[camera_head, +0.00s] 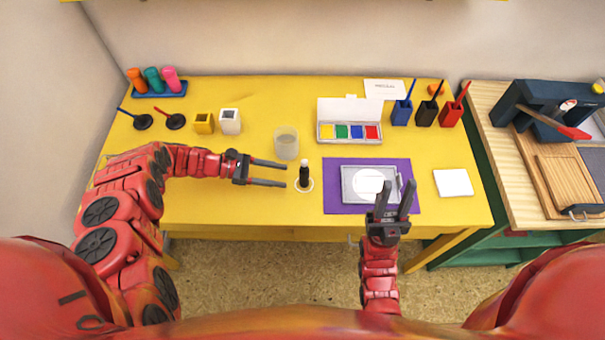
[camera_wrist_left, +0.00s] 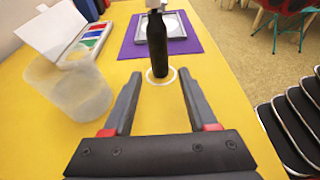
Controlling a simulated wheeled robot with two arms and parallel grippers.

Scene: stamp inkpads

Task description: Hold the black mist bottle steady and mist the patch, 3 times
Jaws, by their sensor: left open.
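The black mist bottle (camera_head: 304,178) stands upright on a white ring on the yellow table in the head view. It also shows in the left wrist view (camera_wrist_left: 157,45), just beyond the fingertips. My left gripper (camera_head: 287,174) is open and empty, its fingers pointing at the bottle from the left, apart from it. A white round patch (camera_head: 368,182) lies in a grey tray (camera_head: 347,199) on a purple mat (camera_head: 333,207). My right gripper (camera_head: 392,194) is over the front of the mat with its fingers apart; nothing shows between them.
A frosted cup (camera_head: 286,143) stands behind the left gripper. A paint box (camera_head: 349,131) with its lid up is behind the mat. Colored brush holders (camera_head: 425,113) stand at the back right. A white pad (camera_head: 453,183) lies right of the mat. The front-left table is clear.

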